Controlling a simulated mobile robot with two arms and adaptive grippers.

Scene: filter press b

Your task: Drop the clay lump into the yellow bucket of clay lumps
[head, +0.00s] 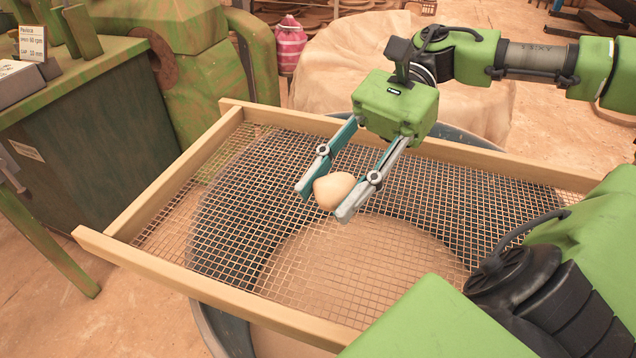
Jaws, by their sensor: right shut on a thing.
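My right gripper (325,203) comes in from the upper right and is shut on a pale, rounded clay lump (335,190). The lump sits between its two fingertips, over the wire mesh of a wooden-framed sieve. I cannot tell whether the lump touches the mesh. No yellow bucket shows in the head view. My left gripper is not in view.
The wooden-framed sieve (112,249) lies across a large round tub (207,328) holding pale material. A green machine and counter (85,130) stand at the left. A pink-striped container (290,45) and a cloth-covered mound (345,50) are behind. Sandy floor is open at lower left.

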